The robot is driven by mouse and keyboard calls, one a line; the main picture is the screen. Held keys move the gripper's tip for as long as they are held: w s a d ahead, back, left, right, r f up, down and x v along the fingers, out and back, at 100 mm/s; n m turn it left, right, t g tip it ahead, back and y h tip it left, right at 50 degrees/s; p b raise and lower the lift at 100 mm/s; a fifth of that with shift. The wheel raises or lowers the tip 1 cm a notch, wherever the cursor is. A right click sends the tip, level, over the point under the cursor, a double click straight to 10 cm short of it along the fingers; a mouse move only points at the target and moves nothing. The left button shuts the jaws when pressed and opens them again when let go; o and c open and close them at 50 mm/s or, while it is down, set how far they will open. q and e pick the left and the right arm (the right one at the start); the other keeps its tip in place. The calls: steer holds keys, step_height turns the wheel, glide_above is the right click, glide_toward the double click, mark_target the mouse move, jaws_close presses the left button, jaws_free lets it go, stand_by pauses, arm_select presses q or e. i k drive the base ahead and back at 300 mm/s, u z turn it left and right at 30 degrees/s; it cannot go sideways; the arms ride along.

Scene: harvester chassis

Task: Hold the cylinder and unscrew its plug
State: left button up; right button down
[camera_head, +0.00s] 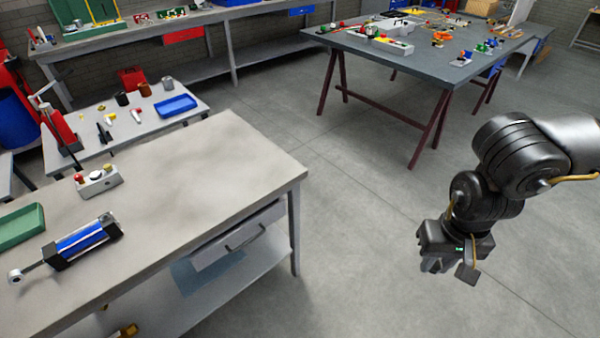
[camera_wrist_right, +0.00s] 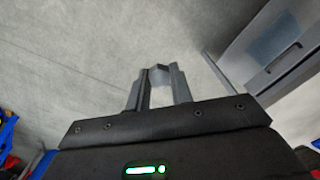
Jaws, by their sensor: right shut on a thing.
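The cylinder (camera_head: 82,241) is blue with black end blocks and a silver rod with an eye at its lower left end. It lies on the near workbench at the left of the head view, with no gripper touching it. My right gripper (camera_head: 434,265) hangs over open floor at the right, well away from the cylinder. In the right wrist view, its fingers (camera_wrist_right: 157,92) are close together around a small grey piece (camera_wrist_right: 159,73) at their tips. This piece looks like the plug. My left gripper is not in view.
The near workbench (camera_head: 205,165) has a wide clear top. A green tray (camera_head: 22,224) and a small box with knobs (camera_head: 98,181) stand near the cylinder. A drawer (camera_head: 238,238) is under the bench. Another table (camera_head: 425,62) with many parts stands behind. Open floor lies between.

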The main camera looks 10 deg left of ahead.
mark_target(56, 255)
steer(key=z, duration=0.55)
steer(key=k, duration=0.8)
steer(key=u, duration=1.8)
